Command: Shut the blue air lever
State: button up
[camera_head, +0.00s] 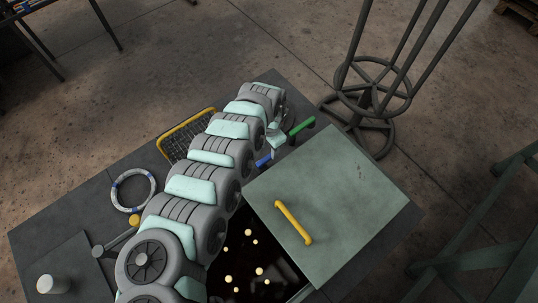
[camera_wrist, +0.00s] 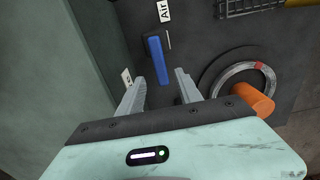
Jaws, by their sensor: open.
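The blue air lever (camera_wrist: 157,60) shows in the wrist view as a blue bar on a dark surface, just beyond my fingertips. A white "Air" label (camera_wrist: 165,10) lies past its far end. My gripper (camera_wrist: 160,77) is open and empty, with one finger on each side of the line to the lever. I cannot tell how far above the lever the fingers are. In the head view the blue lever (camera_head: 264,160) is partly hidden by my arm, and my gripper (camera_head: 277,142) is beside it, mostly hidden.
A green lever (camera_head: 301,127) is close to my gripper. A ring (camera_wrist: 212,78) and an orange cylinder (camera_wrist: 253,101) are right of my fingers. A mesh basket (camera_head: 185,133) lies left of my arm.

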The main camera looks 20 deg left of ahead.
aim_at(269, 156)
notch_tip(269, 156, down, 5)
jog(key=shift+r+b, duration=0.1)
jog(key=shift+b, duration=0.65)
grip_shut()
dwell(0.9)
